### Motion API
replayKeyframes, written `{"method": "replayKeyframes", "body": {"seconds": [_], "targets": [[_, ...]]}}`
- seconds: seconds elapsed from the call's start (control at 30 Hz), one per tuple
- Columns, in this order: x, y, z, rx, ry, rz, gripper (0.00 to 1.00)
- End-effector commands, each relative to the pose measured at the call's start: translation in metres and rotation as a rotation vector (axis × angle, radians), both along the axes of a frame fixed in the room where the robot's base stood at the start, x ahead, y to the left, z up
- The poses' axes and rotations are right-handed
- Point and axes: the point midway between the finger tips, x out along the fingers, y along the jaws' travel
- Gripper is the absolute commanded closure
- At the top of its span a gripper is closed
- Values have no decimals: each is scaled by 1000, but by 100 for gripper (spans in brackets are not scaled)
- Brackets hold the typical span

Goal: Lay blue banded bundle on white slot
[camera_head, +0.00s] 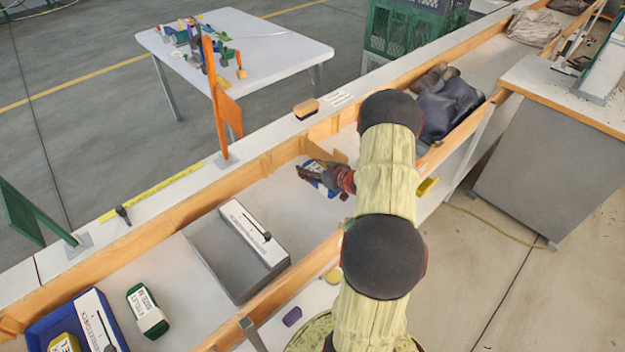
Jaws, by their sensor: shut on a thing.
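My gripper (318,172) reaches down into the wooden-edged trough and is shut on the blue banded bundle (330,191), which shows blue sides and a pale label or band. The fingers and wrist hide part of the bundle. I cannot tell whether it touches the trough floor. To its lower left stands a grey open-sided bin or slot with a white, printed top strip (245,226); a small dark piece sits on the strip. I cannot tell for sure that this is the white slot. The bundle is apart from it.
A green bundle with a white label (148,310) lies further left, beside a blue tray (45,329) holding a yellow bundle and a white printed strip. Dark cloth (447,103) fills the trough behind my arm. An orange post (212,100) stands on the far ledge.

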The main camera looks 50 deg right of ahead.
Motion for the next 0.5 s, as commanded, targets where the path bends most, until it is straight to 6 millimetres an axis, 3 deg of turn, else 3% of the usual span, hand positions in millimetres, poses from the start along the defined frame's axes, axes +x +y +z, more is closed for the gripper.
{"method": "replayKeyframes", "body": {"seconds": [0.03,0.13,0.5], "targets": [[3,-5,-17,4,3,1,87],[10,-15,-31,4,3,1,87],[22,-33,-54,4,3,1,87]]}}
